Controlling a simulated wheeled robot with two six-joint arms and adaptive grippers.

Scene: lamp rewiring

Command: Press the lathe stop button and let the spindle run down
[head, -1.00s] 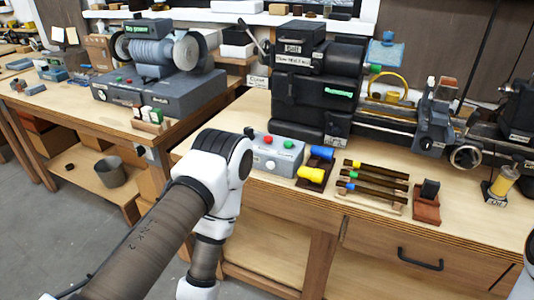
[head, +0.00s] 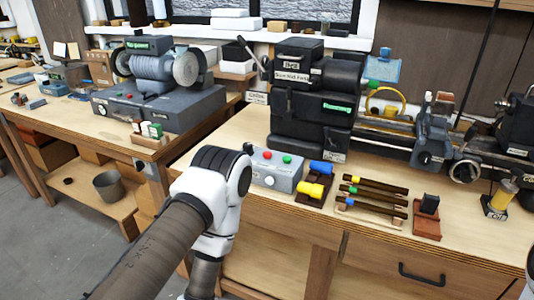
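The lathe (head: 312,110) stands on the right bench, with its black headstock at the left end and its bed running to the right. A grey control box (head: 274,174) sits on the bench in front of the headstock. It has a red button (head: 267,154) and a green button (head: 287,159) on top and a pale knob on its front. My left arm comes up from the lower left and its white wrist stands just left of the box. My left gripper is out of view below the frame. Of my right arm only a white sliver shows at the right edge.
Yellow and blue handled tools (head: 313,188), several dark rods (head: 372,196) on a rack and a red-brown block (head: 427,220) lie right of the box. A bench grinder (head: 158,85) stands on the left bench. An oil can (head: 499,200) is at the far right.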

